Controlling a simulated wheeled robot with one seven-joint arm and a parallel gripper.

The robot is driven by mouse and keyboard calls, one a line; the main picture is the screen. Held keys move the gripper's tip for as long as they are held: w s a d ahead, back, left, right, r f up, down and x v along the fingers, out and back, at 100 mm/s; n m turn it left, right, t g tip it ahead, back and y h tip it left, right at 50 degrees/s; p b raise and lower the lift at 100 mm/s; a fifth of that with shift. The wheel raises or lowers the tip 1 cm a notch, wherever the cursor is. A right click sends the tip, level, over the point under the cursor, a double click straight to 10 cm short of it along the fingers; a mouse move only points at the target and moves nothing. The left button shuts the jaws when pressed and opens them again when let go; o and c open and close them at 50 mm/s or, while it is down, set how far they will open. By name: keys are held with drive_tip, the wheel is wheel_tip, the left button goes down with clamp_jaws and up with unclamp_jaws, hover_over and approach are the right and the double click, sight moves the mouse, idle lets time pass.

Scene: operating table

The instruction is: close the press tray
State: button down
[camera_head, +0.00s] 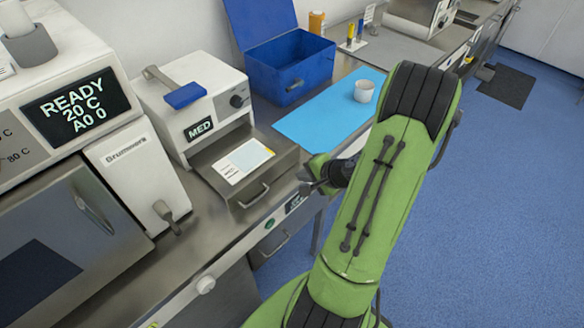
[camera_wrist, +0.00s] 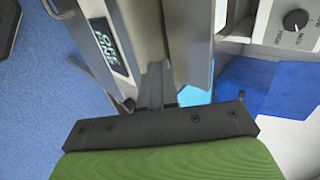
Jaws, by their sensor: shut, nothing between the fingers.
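The press (camera_head: 200,105) is a white box with a MED display, a knob and a blue-handled lever. Its grey tray (camera_head: 272,176) is pulled out at the front, with a white and yellow printed card (camera_head: 243,160) lying in it. The tray has a bar handle on its front. My gripper (camera_head: 306,182) is just right of the tray's front corner; it is shut and empty. In the wrist view my gripper (camera_wrist: 157,82) points between the counter front and a grey metal face, probably the tray's. Whether the fingers touch the tray I cannot tell.
A blue mat (camera_head: 315,110) with a white cup (camera_head: 364,91) lies behind the tray. An open blue box (camera_head: 290,72) stands beyond the press. A white machine with a READY display (camera_head: 75,105) stands at left. Blue floor is free at right.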

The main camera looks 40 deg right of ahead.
sight(242, 135)
drive_tip(key=shift+w+f+p, duration=0.15)
drive_tip(key=shift+w+p, duration=0.15)
drive_tip(key=shift+w, duration=1.9)
drive_tip(key=shift+a, duration=0.1)
drive_tip(key=w, duration=1.9)
drive_tip(key=shift+w+a+p, duration=0.2)
drive_tip(key=shift+a+p, duration=0.1)
drive_tip(key=shift+p, duration=0.1)
drive_tip(key=shift+w, duration=0.6)
drive_tip(key=shift+r, duration=0.25)
